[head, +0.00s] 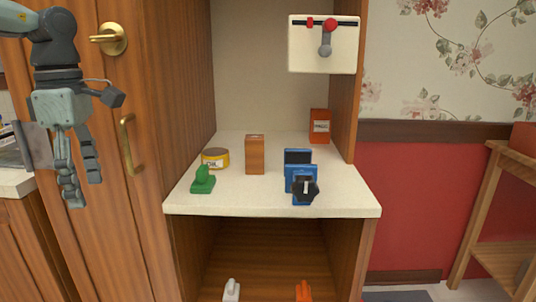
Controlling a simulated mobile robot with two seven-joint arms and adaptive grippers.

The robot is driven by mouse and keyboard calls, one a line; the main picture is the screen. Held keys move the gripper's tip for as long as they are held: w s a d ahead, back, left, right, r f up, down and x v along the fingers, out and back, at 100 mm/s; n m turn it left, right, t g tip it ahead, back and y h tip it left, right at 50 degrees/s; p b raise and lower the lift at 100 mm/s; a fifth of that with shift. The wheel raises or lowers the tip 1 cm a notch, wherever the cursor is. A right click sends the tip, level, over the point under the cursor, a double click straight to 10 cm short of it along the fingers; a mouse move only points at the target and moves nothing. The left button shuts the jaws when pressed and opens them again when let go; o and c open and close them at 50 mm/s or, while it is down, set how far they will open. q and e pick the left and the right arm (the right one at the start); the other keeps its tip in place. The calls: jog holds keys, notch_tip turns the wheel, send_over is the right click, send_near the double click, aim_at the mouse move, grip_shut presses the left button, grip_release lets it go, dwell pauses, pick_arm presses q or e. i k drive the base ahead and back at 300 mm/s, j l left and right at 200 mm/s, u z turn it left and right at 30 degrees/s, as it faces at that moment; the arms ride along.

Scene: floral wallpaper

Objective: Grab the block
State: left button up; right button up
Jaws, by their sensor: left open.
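A brown, wood-coloured upright block (255,158) stands near the middle of the cream shelf top in the head view. My left gripper (83,188) hangs at the left, in front of the wooden door, with its fingers pointing down. It is open and empty. It is well to the left of the block and apart from it. My right gripper is not in view.
On the cream shelf (240,202), a yellow tin (216,158) and green object (203,181) stand left of the block. A blue-and-black item (301,181) stands right, a red-orange box (319,126) behind. A door handle (127,145) is beside my gripper.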

aim_at(253, 143)
jog(key=l, duration=0.45)
jog(key=i+l, duration=0.15)
jog(key=l, duration=0.3)
jog(key=i+j+z, duration=0.15)
jog(key=i, duration=0.15)
jog(key=i+z, duration=0.1)
jog(key=i, duration=0.25)
jog(key=j+z, duration=0.2)
jog(key=k, duration=0.05)
